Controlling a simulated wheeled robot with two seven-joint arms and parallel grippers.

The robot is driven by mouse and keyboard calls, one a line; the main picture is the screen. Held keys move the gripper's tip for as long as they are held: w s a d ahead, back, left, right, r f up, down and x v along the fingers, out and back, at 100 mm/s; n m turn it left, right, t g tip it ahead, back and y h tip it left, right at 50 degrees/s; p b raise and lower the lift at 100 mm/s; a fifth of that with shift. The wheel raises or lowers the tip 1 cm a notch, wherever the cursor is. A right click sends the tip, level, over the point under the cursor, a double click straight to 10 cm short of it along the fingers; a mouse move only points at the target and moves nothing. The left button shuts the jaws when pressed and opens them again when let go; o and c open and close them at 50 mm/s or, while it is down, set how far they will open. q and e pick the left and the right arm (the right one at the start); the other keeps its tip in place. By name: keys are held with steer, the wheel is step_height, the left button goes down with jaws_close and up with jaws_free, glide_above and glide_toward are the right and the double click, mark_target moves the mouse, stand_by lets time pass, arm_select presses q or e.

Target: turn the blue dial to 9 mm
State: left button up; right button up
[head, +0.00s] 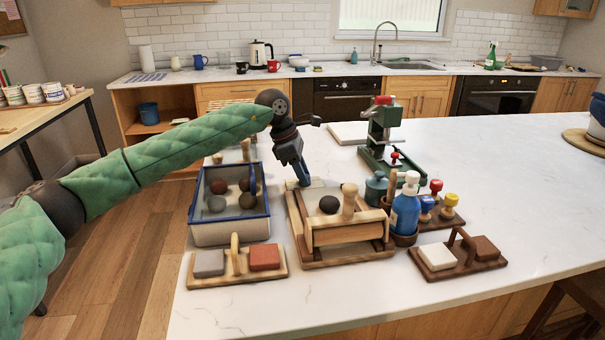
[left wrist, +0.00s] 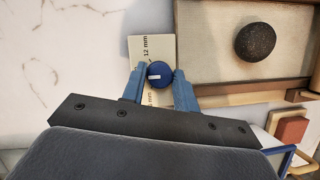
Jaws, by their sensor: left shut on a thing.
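The blue dial (left wrist: 160,74) sits on a cream plate (left wrist: 138,48) in the left wrist view. A "12 mm" label is printed near the plate's upper part, and another "mm" label lower down has its number unclear. A white mark on the dial points left in that view, between the two labels. My left gripper (left wrist: 160,82) is shut on the dial, with a blue finger on each side. In the head view my left gripper (head: 303,182) reaches down behind the wooden tray, and the dial is hidden there. My right gripper is not in view.
A wooden tray (head: 298,232) with a dark ball (head: 330,204) stands right beside the plate. A blue-rimmed bin (head: 230,235) with several balls is on its left. A green press (head: 383,135) and blue bottle (head: 405,212) stand to the right.

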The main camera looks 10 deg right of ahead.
arm_select(q)
steer(key=o, duration=1)
steer(key=shift+c, duration=0.2)
steer(key=shift+w+a+r, duration=0.1)
steer(key=shift+a+r, duration=0.1)
steer(key=shift+r, duration=0.35)
steer(key=v, duration=0.6)
steer(key=shift+r+b, duration=0.3)
steer(key=shift+b, duration=0.1)
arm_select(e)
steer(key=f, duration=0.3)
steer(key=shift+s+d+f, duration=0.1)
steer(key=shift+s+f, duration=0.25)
arm_select(q)
steer(key=shift+a, duration=0.15)
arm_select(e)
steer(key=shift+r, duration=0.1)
